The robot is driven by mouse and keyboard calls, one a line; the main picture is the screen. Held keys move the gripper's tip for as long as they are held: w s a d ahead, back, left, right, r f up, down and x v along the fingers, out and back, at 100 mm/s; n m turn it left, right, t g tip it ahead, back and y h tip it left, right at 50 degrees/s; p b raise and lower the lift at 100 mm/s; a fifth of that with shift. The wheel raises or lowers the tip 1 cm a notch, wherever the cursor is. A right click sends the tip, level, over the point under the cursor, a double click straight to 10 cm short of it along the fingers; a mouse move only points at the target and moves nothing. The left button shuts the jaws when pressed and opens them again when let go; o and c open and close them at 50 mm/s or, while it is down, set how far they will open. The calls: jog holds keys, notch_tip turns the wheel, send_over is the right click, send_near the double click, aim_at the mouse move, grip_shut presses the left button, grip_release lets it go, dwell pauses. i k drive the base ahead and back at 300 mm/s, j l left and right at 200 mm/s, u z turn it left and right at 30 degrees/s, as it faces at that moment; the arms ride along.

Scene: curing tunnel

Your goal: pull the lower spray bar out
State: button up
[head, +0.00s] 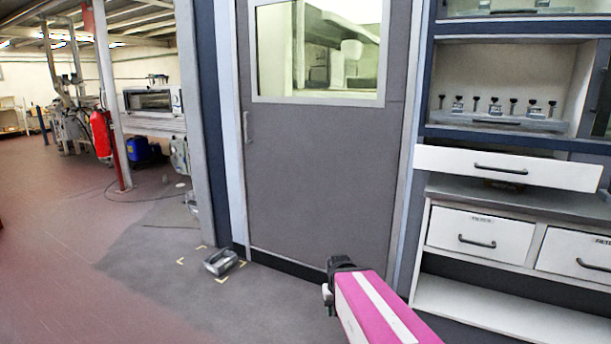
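A spray bar (490,118) with several dark-knobbed nozzles in a row lies in the lower open bay of the cabinet at the right. Another bar (520,9) shows partly in the bay above, cut off by the top edge. My gripper (338,270) is at the end of my pink arm at the bottom centre, in front of the grey door. It is well to the left of and below the lower spray bar, apart from it. Its fingers are small and dark, and I cannot tell whether they are open.
A white drawer (460,160) with a black handle juts out below the bay. Labelled drawers (475,228) sit under it. A grey device (220,262) lies on the floor among yellow corner marks. Open floor (60,250) extends at the left.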

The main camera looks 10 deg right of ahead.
aim_at(552, 123)
jog(key=z, duration=2.35)
jog(key=j+u, duration=0.2)
jog(key=k+l, duration=0.05)
